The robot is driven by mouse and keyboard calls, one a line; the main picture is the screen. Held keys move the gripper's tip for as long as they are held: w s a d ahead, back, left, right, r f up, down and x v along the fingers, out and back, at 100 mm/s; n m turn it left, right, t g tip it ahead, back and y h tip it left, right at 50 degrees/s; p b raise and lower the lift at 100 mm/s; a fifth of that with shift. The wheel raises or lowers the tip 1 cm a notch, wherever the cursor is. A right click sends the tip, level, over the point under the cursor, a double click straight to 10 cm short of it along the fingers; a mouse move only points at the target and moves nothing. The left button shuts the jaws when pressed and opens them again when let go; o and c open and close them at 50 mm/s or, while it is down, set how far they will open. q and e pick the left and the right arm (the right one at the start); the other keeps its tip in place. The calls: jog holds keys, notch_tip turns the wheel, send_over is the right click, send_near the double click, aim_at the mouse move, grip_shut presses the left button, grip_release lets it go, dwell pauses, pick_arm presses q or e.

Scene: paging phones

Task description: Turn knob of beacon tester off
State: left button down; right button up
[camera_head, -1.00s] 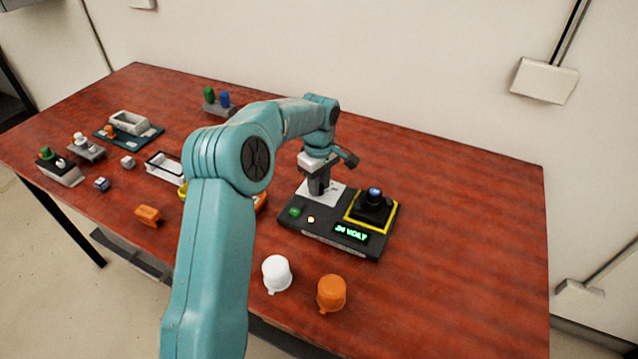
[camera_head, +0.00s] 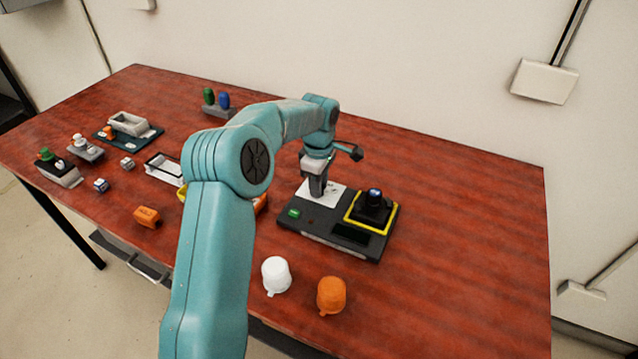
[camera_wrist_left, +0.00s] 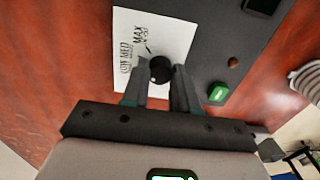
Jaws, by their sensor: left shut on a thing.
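The beacon tester (camera_head: 318,232) is a dark box on the red table, with a white label plate, a green button, a dark display and a yellow-edged socket holding a dark beacon. My left gripper (camera_head: 318,192) is over the white plate, pointing down. In the left wrist view its two fingers are shut on the round black knob (camera_wrist_left: 160,69), on the white plate (camera_wrist_left: 150,30) printed with LOW, MED and MAX. The green button (camera_wrist_left: 218,92) is to the right of the fingers. The display (camera_head: 351,232) shows no text. My right gripper is not in view.
A white cap (camera_head: 276,275) and an orange cap (camera_head: 331,294) stand in front of the tester. An orange part (camera_head: 147,216), a white tray (camera_head: 165,168) and several small parts lie on the left. The table's right side is clear.

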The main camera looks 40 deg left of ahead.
pick_arm(q)
jog(key=shift+a+r, duration=0.1)
jog(key=shift+r, duration=0.05)
jog(key=c, duration=0.9)
grip_release()
jog(key=shift+o, duration=0.2)
jog(key=shift+w+r, duration=0.1)
jog(key=shift+r, duration=0.35)
notch_tip(320, 180, up, 15)
jog(key=p, duration=0.2)
jog(key=shift+r, duration=0.15)
jog(key=shift+s, duration=0.2)
